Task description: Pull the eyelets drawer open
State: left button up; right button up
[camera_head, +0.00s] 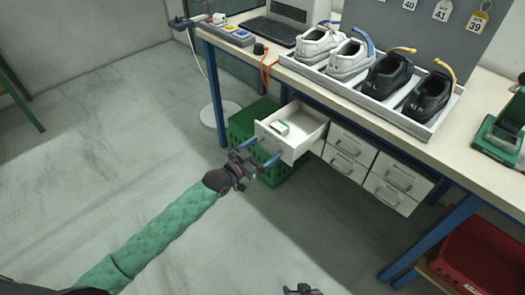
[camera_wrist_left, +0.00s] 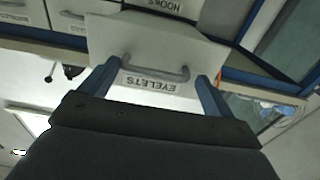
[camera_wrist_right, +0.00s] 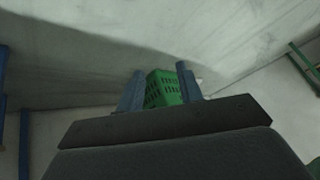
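The eyelets drawer (camera_head: 290,150) is a white drawer at the top left of the unit under the bench, and it stands pulled out. My left gripper (camera_head: 258,153) is in front of the drawer. Its fingers are spread, one at each side of the handle, and the grip is empty. My right gripper (camera_head: 303,290) is low at the bottom edge, open and empty, away from the drawer.
Several shut drawers (camera_head: 352,148) sit right of the open one. A green crate (camera_head: 243,124) stands on the floor behind and below it. A shoe tray (camera_head: 370,95) is on the bench (camera_head: 330,93). A red bin (camera_head: 485,262) is at lower right. The floor in front is clear.

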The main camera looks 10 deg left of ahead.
pick_arm(q)
jog(key=shift+s, duration=0.1)
jog(key=v, duration=0.7)
jog(key=shift+s+a+b, duration=0.2)
jog(key=shift+s+b, duration=0.05)
jog(key=shift+b, duration=0.1)
pick_arm(e)
jog(key=shift+d+f, duration=0.1)
jog(key=shift+f, duration=1.45)
jog(key=shift+r, duration=0.2)
pick_arm(q)
jog(key=shift+f, duration=0.15)
